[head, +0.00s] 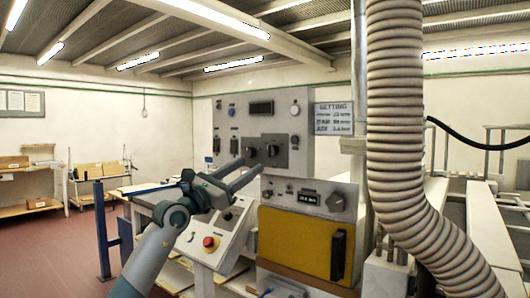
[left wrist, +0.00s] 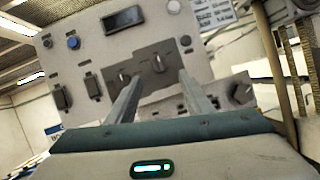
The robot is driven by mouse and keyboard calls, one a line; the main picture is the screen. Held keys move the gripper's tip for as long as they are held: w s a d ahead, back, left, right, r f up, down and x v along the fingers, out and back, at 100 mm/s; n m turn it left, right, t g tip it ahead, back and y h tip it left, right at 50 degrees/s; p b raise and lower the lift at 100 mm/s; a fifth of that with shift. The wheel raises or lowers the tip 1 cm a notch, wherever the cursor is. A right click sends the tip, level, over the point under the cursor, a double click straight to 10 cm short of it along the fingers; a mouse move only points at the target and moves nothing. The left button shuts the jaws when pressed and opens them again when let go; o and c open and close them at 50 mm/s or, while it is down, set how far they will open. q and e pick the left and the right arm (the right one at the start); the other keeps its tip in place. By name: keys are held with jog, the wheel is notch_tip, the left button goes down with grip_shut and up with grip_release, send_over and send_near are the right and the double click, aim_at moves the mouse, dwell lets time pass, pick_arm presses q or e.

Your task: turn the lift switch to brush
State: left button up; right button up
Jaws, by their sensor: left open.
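The upright grey control panel (head: 224,115) stands ahead of me. Two dark rotary switches sit side by side on a darker plate, a left one (head: 250,152) and a right one (head: 272,150). The left wrist view also shows the left switch (left wrist: 125,80) and the right switch (left wrist: 159,64). I cannot read which is the lift switch or where brush is marked. My left gripper (head: 250,167) is open and empty, its two fingers pointing at the panel just below the switches. In the left wrist view its fingertips (left wrist: 160,77) appear near the plate, apparently touching neither switch. My right gripper is out of view.
A yellow-fronted unit (head: 295,238) with a knob and small display stands below right of the panel. A sloped box with a red stop button (head: 209,242) is below the gripper. A thick ribbed hose (head: 395,100) hangs at right. A blue post (head: 101,230) stands left.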

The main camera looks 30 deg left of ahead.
aim_at(267, 154)
pick_arm(q)
jog(key=p+x, duration=0.1)
jog(key=x, duration=0.2)
jog(key=shift+w+r, duration=0.1)
jog(key=shift+r, duration=0.2)
jog(key=shift+p+x, duration=0.55)
jog(key=shift+x, duration=2)
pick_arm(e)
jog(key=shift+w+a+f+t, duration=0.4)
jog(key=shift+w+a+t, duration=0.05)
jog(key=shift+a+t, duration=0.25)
pick_arm(q)
jog(key=shift+w+d+f, duration=0.1)
jog(key=shift+f, duration=0.1)
jog(key=c, duration=1)
